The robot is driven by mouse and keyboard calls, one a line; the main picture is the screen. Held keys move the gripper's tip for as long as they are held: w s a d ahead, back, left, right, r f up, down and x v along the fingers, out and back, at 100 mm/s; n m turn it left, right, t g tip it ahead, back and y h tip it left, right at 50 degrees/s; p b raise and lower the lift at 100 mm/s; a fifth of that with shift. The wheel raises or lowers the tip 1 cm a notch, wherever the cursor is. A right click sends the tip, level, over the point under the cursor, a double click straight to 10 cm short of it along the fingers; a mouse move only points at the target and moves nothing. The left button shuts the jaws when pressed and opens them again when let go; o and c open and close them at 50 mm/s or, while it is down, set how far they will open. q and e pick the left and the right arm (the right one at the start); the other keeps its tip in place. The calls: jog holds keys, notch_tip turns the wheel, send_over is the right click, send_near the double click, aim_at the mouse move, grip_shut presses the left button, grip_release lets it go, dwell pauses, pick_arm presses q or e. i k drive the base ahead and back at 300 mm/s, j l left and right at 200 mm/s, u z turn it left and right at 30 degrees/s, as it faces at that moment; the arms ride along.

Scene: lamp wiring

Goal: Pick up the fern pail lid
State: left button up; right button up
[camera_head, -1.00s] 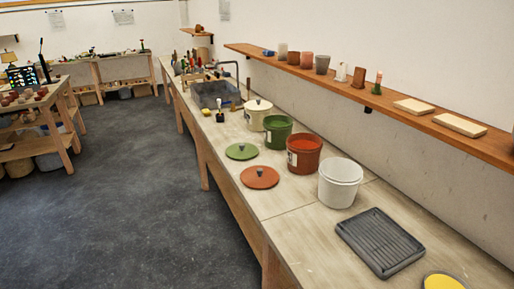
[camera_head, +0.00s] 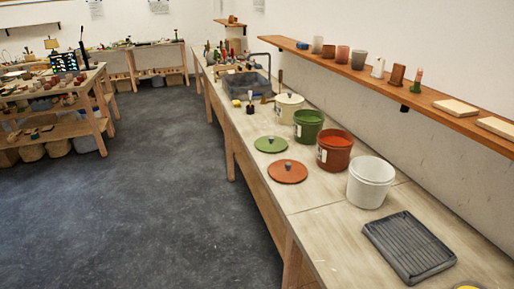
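The fern pail lid is a flat green disc (camera_head: 271,145) with a small dark knob, lying on the long workbench near its front edge. The open green pail (camera_head: 308,126) stands to its right, with green inside and a pale label on its side. An orange-red lid (camera_head: 287,171) with a similar knob lies nearer than the green one. Neither of my grippers shows in the head view.
On the workbench (camera_head: 322,232) stand a lidded cream pail (camera_head: 288,109), an open terracotta pail (camera_head: 334,151), a white pail (camera_head: 370,182) and a grey ribbed tray (camera_head: 409,247). A wall shelf (camera_head: 366,79) overhangs the back. Open floor (camera_head: 150,200) lies left.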

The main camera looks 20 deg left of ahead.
aim_at(271, 143)
jog(key=i+j+u, duration=0.25)
jog(key=u, duration=0.3)
jog(key=i+u, duration=0.7)
jog(key=i+l+u, duration=0.2)
jog(key=u, duration=0.15)
jog(key=i+u, duration=0.1)
jog(key=i, duration=1.1)
jog(key=i+z, duration=0.1)
jog(key=z, duration=0.3)
jog(key=i+z, duration=0.15)
jog(key=z, duration=0.25)
jog(key=i+j+z, duration=0.1)
jog(key=z, duration=0.3)
jog(key=i+j+z, duration=0.1)
jog(key=z, duration=0.3)
jog(key=j+z, duration=0.2)
jog(key=z, duration=0.2)
jog(key=i, duration=0.05)
